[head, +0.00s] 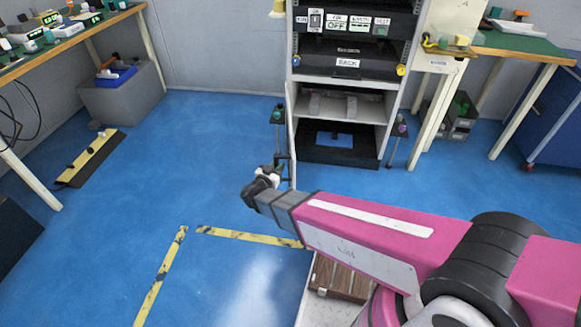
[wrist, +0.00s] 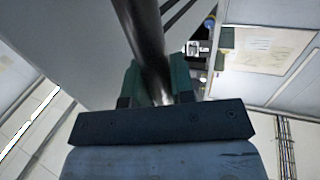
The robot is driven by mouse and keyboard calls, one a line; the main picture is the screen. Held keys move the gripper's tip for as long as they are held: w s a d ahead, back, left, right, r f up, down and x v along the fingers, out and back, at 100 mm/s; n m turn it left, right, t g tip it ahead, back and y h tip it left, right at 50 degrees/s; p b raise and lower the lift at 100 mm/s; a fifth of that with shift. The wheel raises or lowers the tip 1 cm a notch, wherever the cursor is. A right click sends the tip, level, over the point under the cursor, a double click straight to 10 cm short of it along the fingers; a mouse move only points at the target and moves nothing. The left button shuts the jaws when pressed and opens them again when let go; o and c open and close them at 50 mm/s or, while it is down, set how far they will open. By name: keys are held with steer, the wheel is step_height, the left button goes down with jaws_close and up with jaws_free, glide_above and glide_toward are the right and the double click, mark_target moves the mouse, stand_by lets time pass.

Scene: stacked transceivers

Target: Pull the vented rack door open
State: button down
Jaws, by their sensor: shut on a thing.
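The rack door (head: 291,130) shows almost edge-on in the head view, at the left side of the rack. It stands out from the rack front, and the shelves behind it are exposed. In the wrist view the door's grey panel (wrist: 85,45) fills the upper left, with dark slots near the top. My gripper (head: 281,170) is low beside the door's near edge. In the wrist view its green fingers (wrist: 157,80) are shut on a dark round bar, the door handle (wrist: 145,30). The handle's lower end is hidden between the fingers.
The rack (head: 347,68) holds labelled black units above an open shelf. Small posts (head: 398,135) stand at its sides. Blue floor is clear left of the door, with yellow-black tape (head: 245,236) on it. Green-topped workbenches (head: 518,42) stand at both sides.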

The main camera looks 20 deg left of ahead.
steer(key=s+a+m+h, duration=0.1)
steer(key=a+h, duration=0.1)
steer(key=a, duration=0.6)
steer(key=shift+r+m+g+h, duration=0.2)
steer(key=shift+m+g+h, duration=0.1)
steer(key=shift+m+g, duration=0.1)
steer(key=c, duration=1)
jaws_free()
steer(key=shift+f, duration=0.1)
steer(key=v, duration=1)
steer(key=shift+s+a, duration=0.15)
steer(key=shift+s, duration=0.25)
